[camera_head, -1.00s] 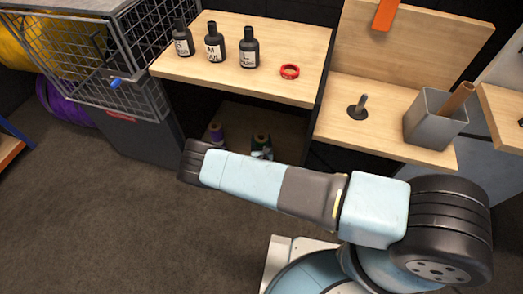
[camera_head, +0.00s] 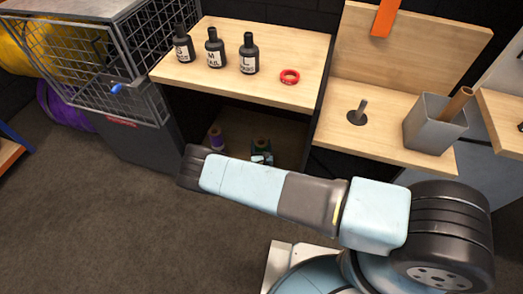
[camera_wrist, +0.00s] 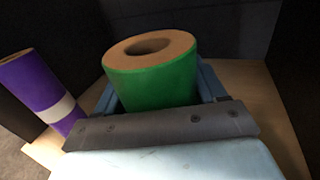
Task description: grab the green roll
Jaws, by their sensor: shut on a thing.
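The green roll (camera_wrist: 155,85) stands upright in the wrist view, with a brown cardboard core open at its top. My gripper (camera_wrist: 160,95) is shut on it, with a blue finger at each side of the roll. The lower part of the roll is hidden behind the gripper's grey bar. In the head view the green roll (camera_head: 261,147) shows small and dark on the low shelf under the wooden top, partly covered by my gripper (camera_head: 262,158).
A purple roll (camera_wrist: 42,90) with a white band stands left of the green one. Low shelf walls close in around both. A wire basket (camera_head: 80,55) stands at left.

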